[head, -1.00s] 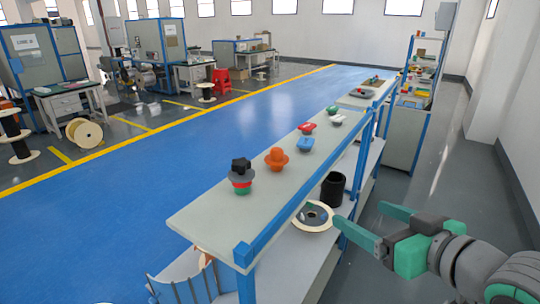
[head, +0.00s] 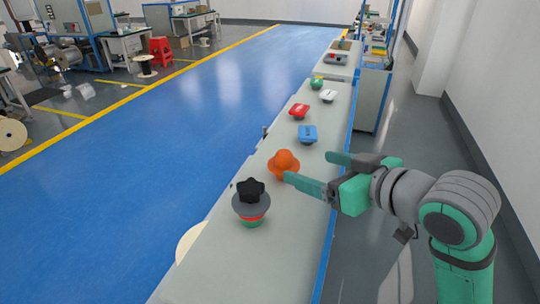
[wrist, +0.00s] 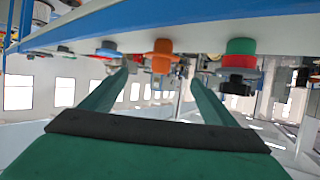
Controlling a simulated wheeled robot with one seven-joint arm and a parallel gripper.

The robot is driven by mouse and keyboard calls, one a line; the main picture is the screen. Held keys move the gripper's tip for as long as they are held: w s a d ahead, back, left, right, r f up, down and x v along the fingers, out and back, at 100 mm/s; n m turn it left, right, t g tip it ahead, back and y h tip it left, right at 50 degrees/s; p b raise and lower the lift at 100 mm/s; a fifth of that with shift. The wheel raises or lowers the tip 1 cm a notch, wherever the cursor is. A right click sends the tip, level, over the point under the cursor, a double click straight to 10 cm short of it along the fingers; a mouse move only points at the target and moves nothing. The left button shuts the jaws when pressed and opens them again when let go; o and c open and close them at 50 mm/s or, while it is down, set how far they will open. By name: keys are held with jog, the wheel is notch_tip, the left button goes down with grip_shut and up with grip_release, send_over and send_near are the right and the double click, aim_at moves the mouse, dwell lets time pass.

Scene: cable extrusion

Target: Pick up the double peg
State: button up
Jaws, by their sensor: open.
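Several small pieces stand in a row on the long pale table (head: 213,268); which one is the double peg I cannot tell for sure. The nearest is a stack (head: 251,203) of black star-shaped top, grey disc, red and green. Behind it are an orange knobbed piece (head: 284,163), a blue block (head: 307,134), a red piece (head: 299,111), a white piece (head: 327,96) and a green piece (head: 317,83). My gripper (head: 309,168) is open and empty, its fingers pointing left beside the orange piece. The wrist view is upside down, with the orange piece (wrist: 161,56) between the fingertips.
The table's blue edge (head: 329,245) runs under my arm on the right. A grey tray (head: 341,59) sits at the far end. The blue floor (head: 150,150) left of the table is open. A shelf unit (head: 371,95) stands behind on the right.

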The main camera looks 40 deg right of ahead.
aim_at(290, 161)
jog(key=x, duration=1.1)
jog(key=shift+a+r, duration=0.1)
jog(key=shift+a, duration=0.05)
jog(key=c, duration=1.1)
